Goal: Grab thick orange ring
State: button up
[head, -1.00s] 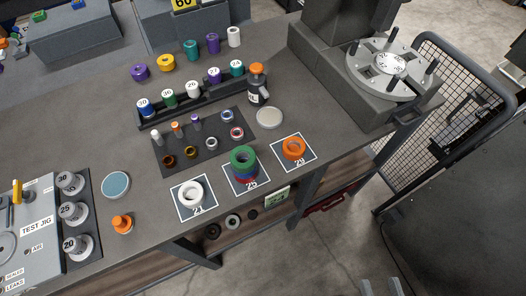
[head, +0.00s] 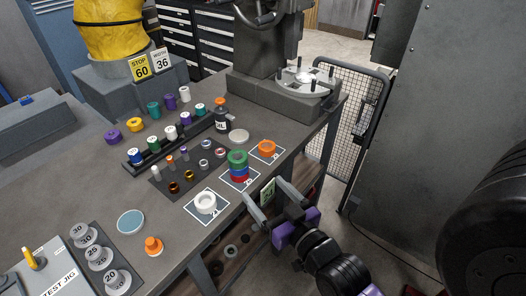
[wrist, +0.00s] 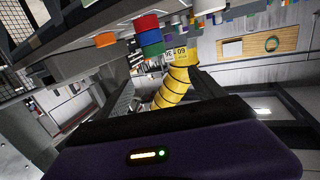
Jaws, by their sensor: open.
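The thick orange ring (head: 267,148) lies on a white-bordered square card near the table's right front edge in the head view. In the wrist view an orange ring (wrist: 105,39) shows at upper left, beside the stacked rings. My gripper (head: 270,200) is open and empty. It is in front of the table edge, nearer the camera than the orange ring and apart from it. A stack of rings with green on top (head: 237,158) and red and blue below stands just left of the orange ring. A white ring (head: 205,203) lies further left.
A round fixture (head: 298,76) stands on a grey block behind the orange ring. A dark bottle with an orange cap (head: 221,115) and a pale disc (head: 239,136) are nearby. A mesh guard (head: 345,125) stands beyond the table's right end.

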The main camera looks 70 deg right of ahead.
aim_at(264, 144)
jog(key=w+d+f+g, duration=0.1)
jog(key=d, duration=0.5)
jog(key=w+d+f+g, duration=0.1)
jog(key=w+d+f, duration=0.1)
jog(key=d, duration=0.5)
jog(key=w+d+f+g+y, duration=0.1)
jog(key=d, duration=0.6)
jog(key=shift+w+d+f+g, duration=0.2)
jog(key=shift+w+f+g, duration=0.05)
jog(key=shift+g, duration=0.05)
jog(key=shift+w+f, duration=0.25)
jog(key=shift+w, duration=0.05)
jog(key=shift+y, duration=0.3)
jog(key=shift+a+f+p+x, duration=0.1)
jog(key=shift+p+x, duration=0.3)
jog(key=shift+x, duration=1.4)
jog(key=shift+a+f+p+x, duration=0.15)
jog(key=shift+p+x, duration=0.2)
jog(key=shift+x, duration=1.45)
jog(key=shift+r, duration=0.1)
grip_shut()
